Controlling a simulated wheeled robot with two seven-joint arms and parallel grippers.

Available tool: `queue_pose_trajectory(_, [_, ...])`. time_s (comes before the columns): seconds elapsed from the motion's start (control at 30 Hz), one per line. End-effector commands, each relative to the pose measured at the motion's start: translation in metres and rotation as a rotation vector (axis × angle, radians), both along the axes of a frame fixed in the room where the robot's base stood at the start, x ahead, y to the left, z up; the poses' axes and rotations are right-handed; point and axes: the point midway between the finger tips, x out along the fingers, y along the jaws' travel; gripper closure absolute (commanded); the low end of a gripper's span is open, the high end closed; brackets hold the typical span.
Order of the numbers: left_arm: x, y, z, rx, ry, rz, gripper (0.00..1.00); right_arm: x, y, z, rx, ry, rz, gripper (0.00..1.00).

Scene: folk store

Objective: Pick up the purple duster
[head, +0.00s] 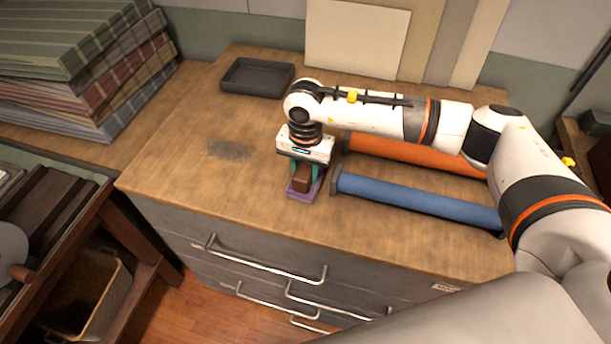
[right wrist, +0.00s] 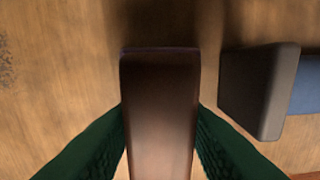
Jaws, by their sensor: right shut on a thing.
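The purple duster (head: 300,194) has a purple base and a brown block-shaped handle (head: 302,178). It is on the wooden cabinet top, near the front edge. My right gripper (head: 304,176) points down over it, with its green fingers on both sides of the brown handle. In the right wrist view the brown handle (right wrist: 160,110) fills the space between the green fingers, which are shut on it. I cannot tell whether the base still touches the wood. My left gripper is not in view.
A blue roll (head: 415,199) lies close to the right of the duster, with an orange roll (head: 415,153) behind it. A dark tray (head: 257,77) sits at the back. Folded cloth (head: 85,60) is stacked at the far left. The cabinet top left of the duster is clear.

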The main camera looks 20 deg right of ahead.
Motion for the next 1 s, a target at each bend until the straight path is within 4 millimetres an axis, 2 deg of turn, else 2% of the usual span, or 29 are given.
queue_pose_trajectory(0.17, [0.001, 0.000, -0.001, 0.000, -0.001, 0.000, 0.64, 0.000, 0.000, 0.002, 0.001, -0.002, 0.000, 0.90])
queue_pose_trajectory(0.27, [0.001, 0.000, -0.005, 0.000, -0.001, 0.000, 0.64, 0.001, 0.000, 0.012, 0.002, -0.004, 0.000, 0.90])
queue_pose_trajectory(0.6, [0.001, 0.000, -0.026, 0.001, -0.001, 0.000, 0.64, 0.001, 0.000, 0.077, 0.001, -0.006, 0.000, 0.90])
queue_pose_trajectory(0.7, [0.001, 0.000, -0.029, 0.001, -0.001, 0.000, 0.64, 0.001, 0.000, 0.090, 0.000, -0.004, 0.000, 0.90])
queue_pose_trajectory(0.83, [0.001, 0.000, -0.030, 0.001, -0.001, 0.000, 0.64, 0.000, 0.000, 0.099, 0.000, -0.001, 0.000, 0.90])
queue_pose_trajectory(1.0, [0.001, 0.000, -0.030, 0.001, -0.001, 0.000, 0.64, 0.000, 0.000, 0.101, -0.001, -0.001, 0.000, 0.90])
